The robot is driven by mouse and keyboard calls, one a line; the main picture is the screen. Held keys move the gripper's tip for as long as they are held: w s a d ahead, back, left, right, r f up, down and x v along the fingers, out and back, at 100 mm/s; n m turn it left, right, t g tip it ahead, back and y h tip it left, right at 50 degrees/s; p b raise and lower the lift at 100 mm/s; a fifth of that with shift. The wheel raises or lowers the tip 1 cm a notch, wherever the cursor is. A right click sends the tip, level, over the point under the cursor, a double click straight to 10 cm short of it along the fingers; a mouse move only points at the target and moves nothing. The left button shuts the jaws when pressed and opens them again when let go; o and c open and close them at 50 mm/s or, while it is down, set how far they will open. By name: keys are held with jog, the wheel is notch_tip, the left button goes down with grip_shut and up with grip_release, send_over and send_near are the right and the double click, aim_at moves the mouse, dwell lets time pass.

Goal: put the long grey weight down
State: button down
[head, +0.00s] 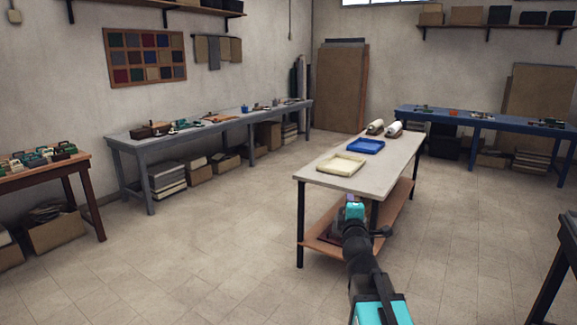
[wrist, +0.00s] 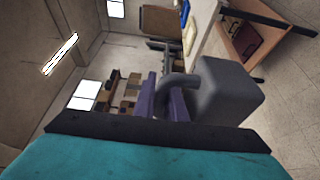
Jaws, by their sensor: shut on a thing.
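The long grey weight (wrist: 230,92) shows in the wrist view as a plain grey block with a rounded handle. My gripper (wrist: 165,92) has its purple fingers closed on that handle, and the block sits to the right of the fingers in the picture. In the head view my arm reaches forward to the near end of the central table (head: 322,179).
A grey bench (head: 218,128) stands along the left wall, a blue bench (head: 485,121) at the back right. Much of the floor is clear.

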jog(key=shift+w+d, duration=0.1)
jog(key=shift+d, duration=0.1)
jog(key=shift+w+d+f+m+h, duration=0.15)
jog(key=shift+d+m+h, duration=0.25)
jog(key=shift+d, duration=0.55)
jog(key=shift+w+d+f+m+h, duration=0.1)
jog(key=shift+d+f+m+h, duration=0.1)
jog(key=shift+d+h, duration=0.55)
jog(key=shift+w+d+f+m+h, duration=0.1)
jog(key=shift+d+m+h, duration=0.2)
jog(key=shift+d, duration=0.85)
jog(key=shift+s+a+r+n+y, duration=0.45)
jog(key=shift+a+r+y, duration=0.35)
jog(key=shift+a, duration=0.6)
jog(key=shift+s+a+r+n+y, duration=0.3)
jog(key=shift+a+r+n+y, duration=0.35)
jog(key=shift+a, duration=0.7)
jog(key=shift+s+a+r+n+y, duration=0.4)
jog(key=shift+a+r+y, duration=0.5)
jog(key=shift+a, duration=0.5)
jog(key=shift+a, duration=0.2)
jog(key=shift+w+d+f+m+h, duration=0.2)
jog(key=shift+d+h, duration=0.1)
jog(key=shift+d, duration=0.2)
jog(key=shift+w+d+f+m+h, duration=0.1)
jog(key=shift+d+f+m+h, duration=0.15)
jog(key=shift+d, duration=0.25)
